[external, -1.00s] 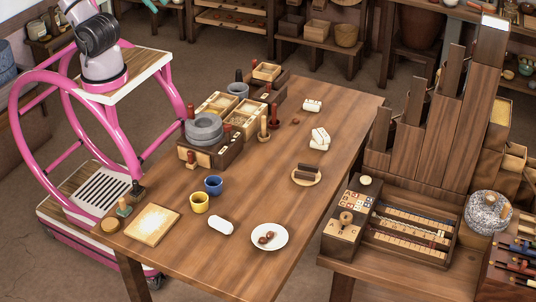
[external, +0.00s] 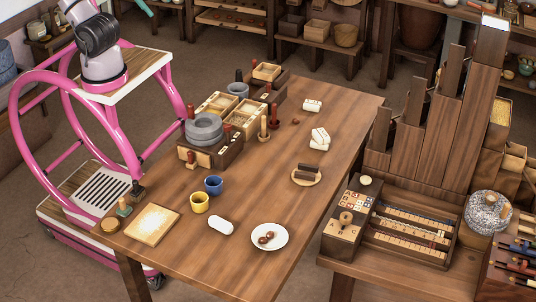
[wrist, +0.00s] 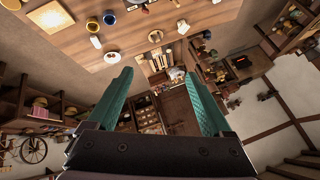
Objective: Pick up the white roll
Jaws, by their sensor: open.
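The white roll (external: 220,225) lies on the wooden table (external: 340,180), between the yellow cup (external: 199,202) and a white plate (external: 270,237) with small brown items. In the wrist view the roll (wrist: 95,42) is at the upper left, beside the yellow cup (wrist: 92,24) and the plate (wrist: 112,57). My gripper (wrist: 158,74) has two teal fingers spread wide with nothing between them. It is well away from the table and the roll. The external view does not clearly show the gripper.
A blue cup (external: 213,185) stands behind the yellow one. A pale board (external: 152,224) lies at the near left. A round wooden plate (external: 306,177) holds dark bars. The table's right side has bare room.

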